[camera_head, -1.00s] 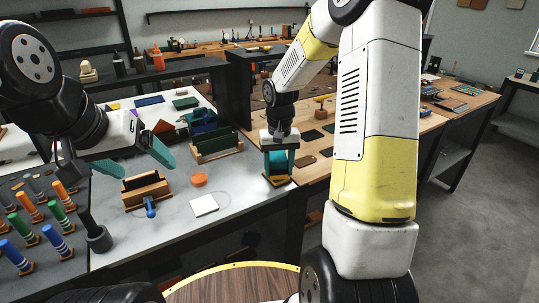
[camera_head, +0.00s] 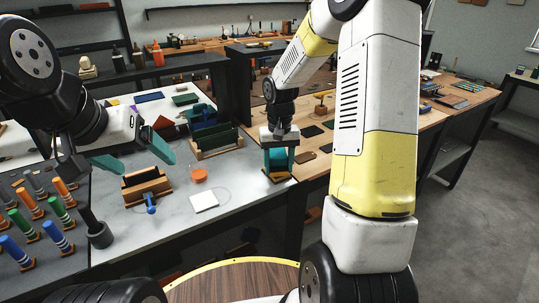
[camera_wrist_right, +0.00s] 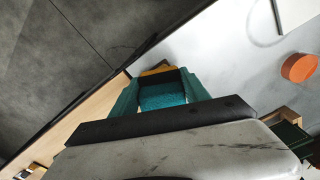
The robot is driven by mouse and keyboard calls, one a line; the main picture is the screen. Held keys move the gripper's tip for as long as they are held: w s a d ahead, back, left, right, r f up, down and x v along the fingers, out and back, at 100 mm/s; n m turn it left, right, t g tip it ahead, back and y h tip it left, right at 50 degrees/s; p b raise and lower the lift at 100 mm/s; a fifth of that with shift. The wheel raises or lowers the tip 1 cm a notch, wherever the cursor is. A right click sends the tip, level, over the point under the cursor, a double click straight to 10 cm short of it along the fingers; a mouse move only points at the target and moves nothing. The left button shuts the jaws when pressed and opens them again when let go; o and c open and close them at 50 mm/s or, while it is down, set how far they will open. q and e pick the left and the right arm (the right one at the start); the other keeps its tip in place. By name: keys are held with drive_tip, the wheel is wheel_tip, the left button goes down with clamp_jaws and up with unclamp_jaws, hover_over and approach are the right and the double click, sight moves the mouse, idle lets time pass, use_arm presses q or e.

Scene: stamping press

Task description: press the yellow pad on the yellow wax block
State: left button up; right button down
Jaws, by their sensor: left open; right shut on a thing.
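My right gripper (camera_head: 279,158) is over the right edge of the light worktop, fingers pointing down. In the right wrist view its teal fingers (camera_wrist_right: 160,92) are shut on a teal block-like thing (camera_wrist_right: 163,97). A yellow-orange piece (camera_wrist_right: 157,71) shows just beyond the fingertips; in the head view a yellow piece (camera_head: 278,173) shows low between the fingers. I cannot tell pad from wax block there, or whether they touch. My left gripper (camera_head: 135,158) is open and empty, its teal fingers spread above the worktop near a wooden holder (camera_head: 146,186).
An orange disc (camera_head: 199,176) and a white square tile (camera_head: 204,202) lie left of the right gripper. A wooden rack with a green panel (camera_head: 214,141) stands behind them. Several coloured stamps (camera_head: 40,225) stand on a dark tray at left.

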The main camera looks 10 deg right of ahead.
drive_tip(key=shift+f, duration=0.45)
idle(1.1)
drive_tip(key=shift+r, duration=0.1)
drive_tip(key=shift+r, duration=3.45)
